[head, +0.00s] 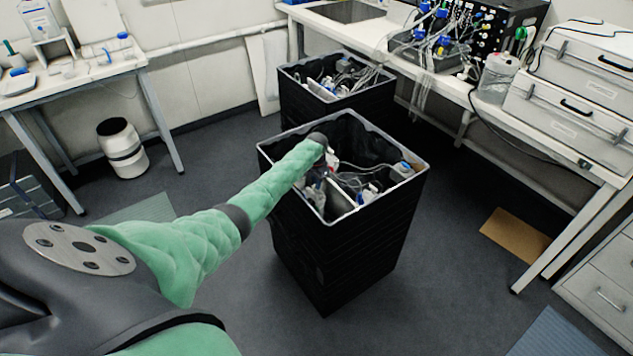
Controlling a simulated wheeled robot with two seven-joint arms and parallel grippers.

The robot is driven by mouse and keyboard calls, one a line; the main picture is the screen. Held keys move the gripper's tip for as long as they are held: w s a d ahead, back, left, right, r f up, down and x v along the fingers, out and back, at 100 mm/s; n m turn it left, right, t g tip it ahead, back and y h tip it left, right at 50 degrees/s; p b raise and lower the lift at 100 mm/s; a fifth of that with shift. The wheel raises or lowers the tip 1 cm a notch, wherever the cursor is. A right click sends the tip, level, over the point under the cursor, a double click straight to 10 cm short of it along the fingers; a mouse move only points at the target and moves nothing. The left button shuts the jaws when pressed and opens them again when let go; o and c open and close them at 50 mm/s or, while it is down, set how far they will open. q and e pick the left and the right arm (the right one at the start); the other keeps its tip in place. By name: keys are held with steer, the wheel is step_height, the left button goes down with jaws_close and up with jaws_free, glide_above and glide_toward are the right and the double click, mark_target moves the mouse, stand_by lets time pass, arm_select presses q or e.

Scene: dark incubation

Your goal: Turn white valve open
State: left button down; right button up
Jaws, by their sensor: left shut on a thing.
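My left arm, in a green sleeve, reaches from the lower left into the front black bin (345,245). My left gripper (324,168) is at the bin's inside, near its left-hand part, and is small and dark in the picture. It is shut on a small part there, and the wrist and fingers hide most of that part. A whitish piece (333,160) shows right beside the fingers; I cannot tell whether it is the white valve or how far it is turned. My right gripper is not in view.
Tubes, bottles and blue-capped fittings crowd the front bin. A second black bin (345,104) stands behind it. A bench (455,92) with tubing and cases (575,105) runs along the right. A white bucket (122,150) stands at the left. Dark floor is open on both sides.

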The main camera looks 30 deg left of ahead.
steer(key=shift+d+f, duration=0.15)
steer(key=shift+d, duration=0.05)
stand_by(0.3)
arm_select(q)
steer(key=c, duration=1.7)
jaws_free()
steer(key=shift+c, duration=0.2)
steer(key=shift+r, duration=0.1)
